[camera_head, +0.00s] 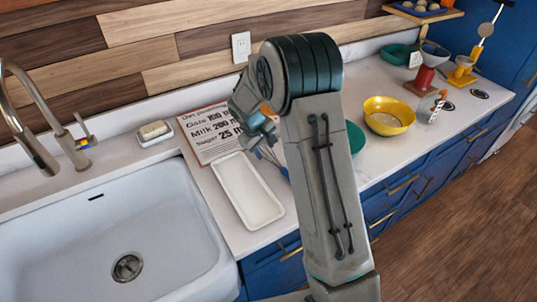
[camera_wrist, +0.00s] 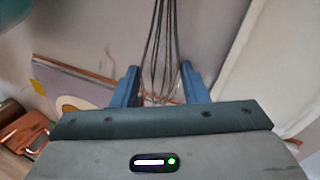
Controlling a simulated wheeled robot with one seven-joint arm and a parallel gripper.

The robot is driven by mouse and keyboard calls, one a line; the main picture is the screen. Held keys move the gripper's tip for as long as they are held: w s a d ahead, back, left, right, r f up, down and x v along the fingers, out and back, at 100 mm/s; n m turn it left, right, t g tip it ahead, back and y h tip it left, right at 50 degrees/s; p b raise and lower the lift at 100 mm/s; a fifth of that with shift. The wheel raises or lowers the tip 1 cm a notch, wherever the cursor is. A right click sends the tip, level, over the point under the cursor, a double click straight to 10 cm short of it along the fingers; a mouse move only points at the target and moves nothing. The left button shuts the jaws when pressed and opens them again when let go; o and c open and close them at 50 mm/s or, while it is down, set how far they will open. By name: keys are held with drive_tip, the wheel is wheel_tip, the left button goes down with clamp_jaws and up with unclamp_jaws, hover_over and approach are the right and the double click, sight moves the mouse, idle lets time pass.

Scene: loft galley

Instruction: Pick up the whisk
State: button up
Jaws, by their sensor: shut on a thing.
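The whisk's dark wire loops (camera_wrist: 158,45) run between the two blue fingers of my gripper (camera_wrist: 161,82) in the wrist view. The fingers are shut on the whisk, with the wires reaching up out of the top of the picture. In the head view my gripper (camera_head: 270,152) is small and partly hidden by my arm, beside the white tray. I cannot make out the whisk clearly there. Whether it touches the counter is not clear.
A white rectangular tray (camera_head: 247,191) lies left of my arm, near the sink (camera_head: 110,245). A recipe board (camera_head: 209,131) lies behind it. A yellow bowl (camera_head: 388,116) and a red spool-like item (camera_head: 425,78) stand right. A green round item (camera_head: 355,137) is partly hidden behind my arm.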

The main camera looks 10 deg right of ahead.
drive_tip(key=shift+r, duration=0.1)
drive_tip(key=r, duration=0.1)
drive_tip(key=r+b, duration=0.1)
drive_tip(key=r, duration=0.2)
drive_tip(key=shift+w+d+r, duration=0.1)
drive_tip(key=shift+w+d, duration=0.05)
drive_tip(key=shift+d, duration=0.15)
drive_tip(key=w+d+r+b, duration=0.2)
drive_tip(key=d+r, duration=0.4)
drive_tip(key=d, duration=0.4)
drive_tip(key=shift+w+d+r, duration=0.3)
drive_tip(key=shift+w, duration=0.3)
drive_tip(key=shift+a, duration=0.1)
